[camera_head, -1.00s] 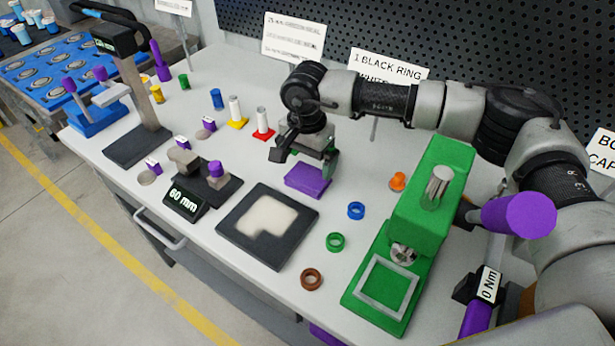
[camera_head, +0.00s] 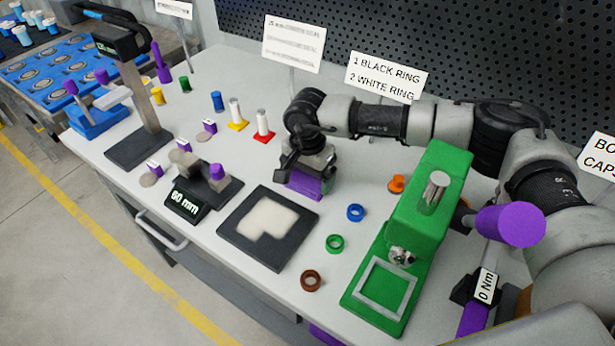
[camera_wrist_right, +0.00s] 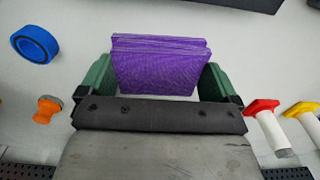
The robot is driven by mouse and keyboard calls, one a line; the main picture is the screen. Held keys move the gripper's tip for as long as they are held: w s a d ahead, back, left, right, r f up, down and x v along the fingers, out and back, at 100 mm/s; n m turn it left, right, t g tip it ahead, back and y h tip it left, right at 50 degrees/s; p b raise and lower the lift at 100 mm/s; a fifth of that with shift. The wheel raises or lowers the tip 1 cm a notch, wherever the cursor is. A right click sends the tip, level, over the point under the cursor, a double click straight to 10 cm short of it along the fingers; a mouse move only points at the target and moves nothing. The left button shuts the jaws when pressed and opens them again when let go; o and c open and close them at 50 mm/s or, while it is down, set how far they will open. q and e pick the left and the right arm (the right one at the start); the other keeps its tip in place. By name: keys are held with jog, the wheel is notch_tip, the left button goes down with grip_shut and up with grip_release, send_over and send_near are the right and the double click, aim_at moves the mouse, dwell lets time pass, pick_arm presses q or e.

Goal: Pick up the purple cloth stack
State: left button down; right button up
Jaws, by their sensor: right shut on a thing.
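The purple cloth stack (camera_head: 305,183) is on the white table, behind the black tray with the pale pad. In the right wrist view the stack (camera_wrist_right: 160,68) lies between the two green fingers and shows several layers. My right gripper (camera_head: 307,178) points down over the stack and is shut on it, with a finger at each side. I cannot tell whether the stack is clear of the table. My left gripper is not in view.
The black tray (camera_head: 228,229) is just in front. A green press (camera_head: 412,235) stands to the right, with blue (camera_head: 355,212), green and brown rings near it. Red (camera_head: 262,137) and yellow based white posts stand left of the gripper. Signs stand behind.

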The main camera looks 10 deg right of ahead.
aim_at(311, 177)
jog(key=shift+r, duration=0.45)
jog(key=r, duration=0.1)
jog(key=r+b, duration=0.1)
jog(key=r, duration=0.1)
jog(key=shift+s+d+r, duration=0.1)
jog(key=shift+d+r, duration=0.2)
jog(key=shift+d, duration=0.05)
jog(key=s+d+r+b, duration=0.1)
jog(key=s+d+r, duration=0.4)
jog(key=d, duration=0.4)
jog(key=shift+d+r+b, duration=0.3)
jog(key=shift+r, duration=0.5)
jog(key=shift+s, duration=0.1)
